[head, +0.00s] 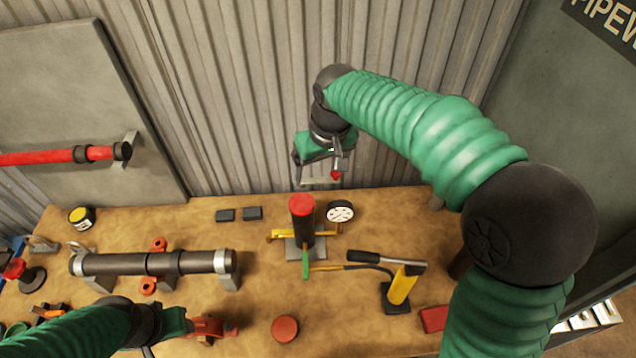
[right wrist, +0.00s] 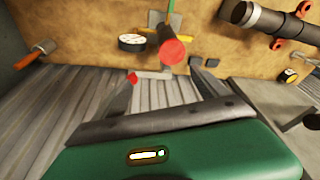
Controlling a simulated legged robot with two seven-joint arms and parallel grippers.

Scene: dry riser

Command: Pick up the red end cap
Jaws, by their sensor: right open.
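A dark upright cylinder with a red cap on its top (head: 302,204) stands on the bench. The red cap also faces the camera in the right wrist view (right wrist: 172,51). A separate flat red disc (head: 285,328) lies near the front of the bench; I cannot tell which is the end cap meant. My right gripper (head: 320,172) is open and empty, above and behind the cylinder, near the corrugated wall. Its fingers are spread apart in the right wrist view (right wrist: 165,88). My left gripper (head: 190,326) is low at the front left, beside a red fitting (head: 215,327); its jaws are unclear.
A dark pipe on stands (head: 150,263) lies left of the cylinder. A round gauge (head: 340,211) stands close at its right. A yellow hand pump (head: 403,285) and a red block (head: 433,319) are farther right. Bare bench lies around the red disc.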

